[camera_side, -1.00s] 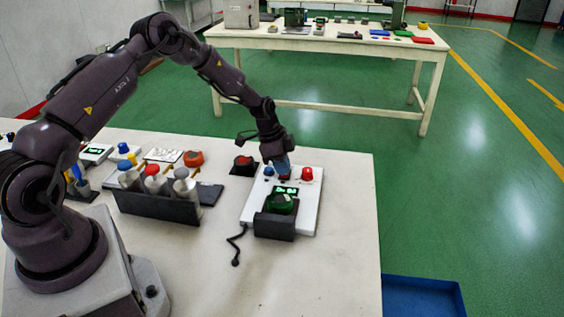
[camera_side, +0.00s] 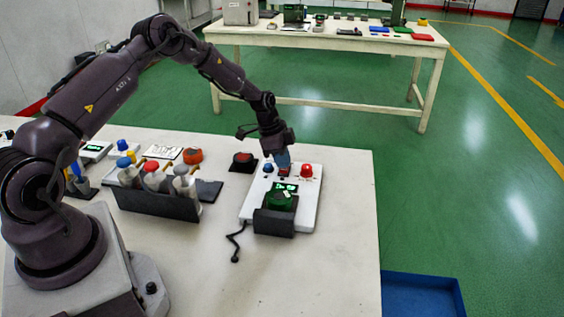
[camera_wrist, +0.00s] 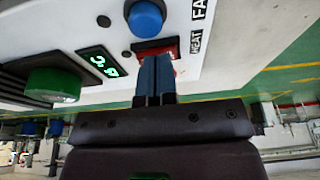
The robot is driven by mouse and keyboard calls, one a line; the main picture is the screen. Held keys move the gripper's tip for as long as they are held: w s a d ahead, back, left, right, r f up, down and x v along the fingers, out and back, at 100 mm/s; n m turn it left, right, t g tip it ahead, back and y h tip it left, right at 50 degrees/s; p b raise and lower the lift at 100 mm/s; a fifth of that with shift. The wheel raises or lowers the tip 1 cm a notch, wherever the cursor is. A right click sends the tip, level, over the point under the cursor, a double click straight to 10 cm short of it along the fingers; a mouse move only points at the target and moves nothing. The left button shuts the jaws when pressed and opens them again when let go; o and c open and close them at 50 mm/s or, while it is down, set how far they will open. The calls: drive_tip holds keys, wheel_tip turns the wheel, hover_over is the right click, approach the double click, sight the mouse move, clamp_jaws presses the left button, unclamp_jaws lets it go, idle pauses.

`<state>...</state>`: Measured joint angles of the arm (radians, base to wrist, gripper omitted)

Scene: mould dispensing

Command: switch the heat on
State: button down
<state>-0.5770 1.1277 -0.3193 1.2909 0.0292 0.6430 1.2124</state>
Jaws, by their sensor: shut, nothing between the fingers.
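The white control unit (camera_side: 309,205) stands on the near table. It has a blue knob (camera_side: 268,168), a red button (camera_side: 306,170) and a lit green display (camera_side: 285,187). The red rocker switch (camera_wrist: 155,46) lies beside the "HEAT" label (camera_wrist: 196,42), between the blue knob (camera_wrist: 145,18) and my fingers. My gripper (camera_wrist: 154,60) is shut and empty, its blue fingertips right at the switch and partly covering it. I cannot tell whether they touch it, or which way it is tipped. In the side view my gripper (camera_side: 284,163) points down at the unit's back part.
A green-topped piece (camera_side: 279,202) sits in a black holder (camera_side: 274,223) at the unit's front. A rack of capped bottles (camera_side: 155,202) stands to the left. A black box with a red top (camera_side: 243,161) is close behind left. The table's front is clear.

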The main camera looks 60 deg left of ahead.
drive_tip(key=shift+w+r, duration=0.1)
drive_tip(key=shift+r, duration=0.4)
drive_tip(key=w+a+v, duration=0.1)
drive_tip(key=w+v, duration=0.1)
drive_tip(key=v, duration=1)
drive_tip(key=shift+a+r, duration=0.25)
drive_tip(key=shift+r, duration=0.25)
drive_tip(key=shift+w, duration=0.1)
